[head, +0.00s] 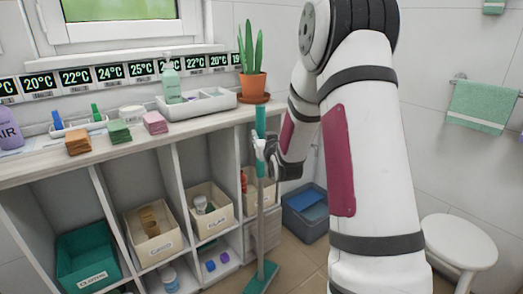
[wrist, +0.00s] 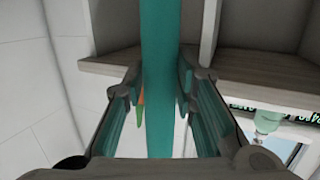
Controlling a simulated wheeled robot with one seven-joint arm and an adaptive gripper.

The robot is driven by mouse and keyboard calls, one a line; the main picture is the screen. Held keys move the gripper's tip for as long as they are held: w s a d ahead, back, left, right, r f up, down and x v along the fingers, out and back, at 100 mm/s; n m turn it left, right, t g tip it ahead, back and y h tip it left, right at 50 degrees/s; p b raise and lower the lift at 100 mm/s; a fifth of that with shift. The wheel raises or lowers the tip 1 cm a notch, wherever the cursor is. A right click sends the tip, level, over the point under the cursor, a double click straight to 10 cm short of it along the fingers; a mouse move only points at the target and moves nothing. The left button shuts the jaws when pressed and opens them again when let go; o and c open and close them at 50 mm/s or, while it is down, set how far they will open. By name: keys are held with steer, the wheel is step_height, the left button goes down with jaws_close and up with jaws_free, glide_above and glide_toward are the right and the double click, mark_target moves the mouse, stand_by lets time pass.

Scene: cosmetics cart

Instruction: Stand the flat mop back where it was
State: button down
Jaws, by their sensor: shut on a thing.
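The flat mop (head: 261,215) stands nearly upright in front of the right end of the shelf unit. It has a teal upper grip, a grey pole and a flat teal head (head: 262,276) low at the floor; I cannot tell whether the head touches the floor. My gripper (head: 264,150) is shut on the mop's handle, just below the counter's height. In the wrist view the teal handle (wrist: 159,60) runs between the two fingers of my gripper (wrist: 160,88).
The counter (head: 60,165) holds a potted plant (head: 252,85) right behind the mop, a tray (head: 205,105) and soaps. Bins (head: 152,240) fill the shelves below. A grey-blue bin (head: 300,225) stands right of the mop, and a white stool (head: 458,240) farther right.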

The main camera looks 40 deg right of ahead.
steer(key=shift+f+b, duration=0.65)
steer(key=shift+f, duration=1.15)
steer(key=c, duration=1.3)
jaws_free()
